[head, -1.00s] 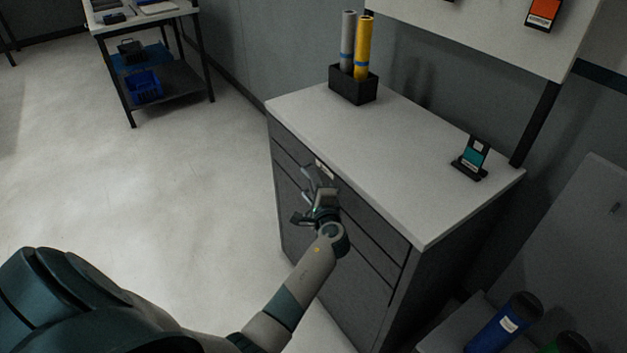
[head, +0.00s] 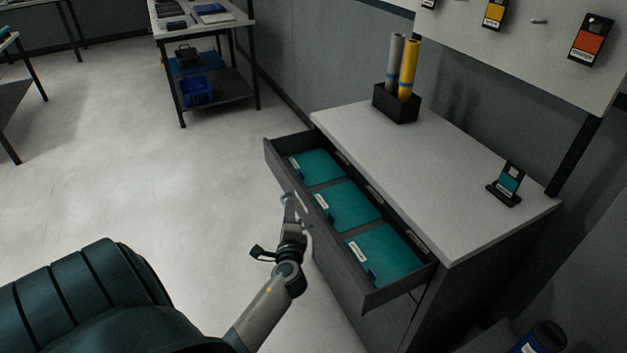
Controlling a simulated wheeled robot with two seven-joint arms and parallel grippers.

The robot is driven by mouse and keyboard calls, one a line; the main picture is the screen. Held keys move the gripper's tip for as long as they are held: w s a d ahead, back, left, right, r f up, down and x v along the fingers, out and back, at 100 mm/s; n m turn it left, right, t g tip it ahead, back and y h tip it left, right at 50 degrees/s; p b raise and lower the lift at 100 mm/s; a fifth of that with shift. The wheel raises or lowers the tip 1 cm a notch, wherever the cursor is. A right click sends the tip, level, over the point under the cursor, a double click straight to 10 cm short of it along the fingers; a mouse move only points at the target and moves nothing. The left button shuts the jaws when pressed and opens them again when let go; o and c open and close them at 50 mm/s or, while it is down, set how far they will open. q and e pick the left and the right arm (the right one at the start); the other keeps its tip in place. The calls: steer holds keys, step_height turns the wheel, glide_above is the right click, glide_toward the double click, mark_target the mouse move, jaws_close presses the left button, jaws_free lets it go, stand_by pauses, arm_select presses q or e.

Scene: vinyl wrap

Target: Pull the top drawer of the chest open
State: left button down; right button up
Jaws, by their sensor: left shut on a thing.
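The grey chest with a white top (head: 420,165) stands right of the middle in the head view. Its top drawer (head: 290,148) is pulled well out toward the left. Inside lie teal packs in a row: a far one (head: 316,166), a middle one (head: 347,205) and a near one (head: 390,252). My left gripper (head: 291,203) is at the middle of the drawer's front, shut on its handle, which the fingers mostly hide. My right gripper is not in view.
On the chest top stand a black holder (head: 396,104) with a grey and a yellow roll, and a small stand with a teal card (head: 508,182). A table with a lower shelf (head: 212,90) stands at the back. The floor left of the drawer is clear.

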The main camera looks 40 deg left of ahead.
arm_select(q)
steer(key=s+a, duration=0.3)
steer(key=s, duration=0.6)
steer(key=shift+s+a, duration=0.25)
steer(key=shift+a, duration=0.15)
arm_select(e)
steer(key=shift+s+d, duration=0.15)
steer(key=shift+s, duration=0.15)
arm_select(q)
steer(key=shift+f, duration=0.1)
steer(key=c, duration=1.8)
jaws_free()
steer(key=shift+c, duration=0.2)
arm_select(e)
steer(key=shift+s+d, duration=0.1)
